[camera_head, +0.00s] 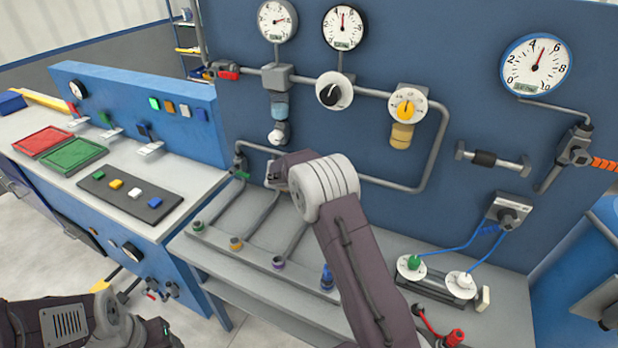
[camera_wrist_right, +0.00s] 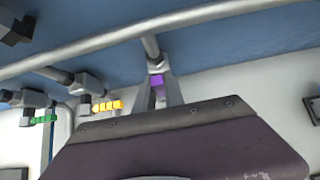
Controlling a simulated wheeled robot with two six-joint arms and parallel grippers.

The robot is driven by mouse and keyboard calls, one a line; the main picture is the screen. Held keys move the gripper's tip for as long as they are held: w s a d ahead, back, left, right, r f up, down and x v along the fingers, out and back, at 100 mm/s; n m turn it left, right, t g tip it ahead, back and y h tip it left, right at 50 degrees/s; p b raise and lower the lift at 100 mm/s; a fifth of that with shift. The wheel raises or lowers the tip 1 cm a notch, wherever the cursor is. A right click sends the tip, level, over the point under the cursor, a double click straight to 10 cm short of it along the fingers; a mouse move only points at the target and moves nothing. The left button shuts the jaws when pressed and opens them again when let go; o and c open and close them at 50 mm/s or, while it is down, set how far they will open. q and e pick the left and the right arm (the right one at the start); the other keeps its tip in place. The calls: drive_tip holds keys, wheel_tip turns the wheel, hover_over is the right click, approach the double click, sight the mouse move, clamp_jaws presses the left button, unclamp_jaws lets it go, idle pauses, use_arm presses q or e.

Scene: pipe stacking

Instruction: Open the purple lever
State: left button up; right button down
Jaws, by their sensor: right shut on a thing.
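The purple lever (camera_wrist_right: 157,81) shows in the right wrist view on a valve on the pipework, between the fingertips of my right gripper (camera_wrist_right: 158,92). The right gripper is shut on it. In the head view my right arm reaches up from below to the pipes on the blue wall, and its wrist hides the purple lever there. Beside it in the right wrist view are a yellow lever (camera_wrist_right: 107,106) and a green lever (camera_wrist_right: 44,120). My left arm shows at the lower left of the head view, but its gripper is not visible.
Several pipes with coloured ends, one purple (camera_head: 278,262), run along the grey bench below the wall. Gauges (camera_head: 343,27) and dials (camera_head: 407,108) hang above. Blue cables (camera_head: 455,250) and round connectors lie at the right. A left console (camera_head: 140,110) holds red and green trays.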

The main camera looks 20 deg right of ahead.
drive_tip(key=shift+f, duration=0.15)
idle(0.3)
drive_tip(key=c, duration=1.4)
unclamp_jaws()
drive_tip(key=shift+c, duration=0.2)
drive_tip(key=v, duration=0.9)
drive_tip(key=shift+w+a, duration=0.1)
drive_tip(key=shift+a, duration=0.05)
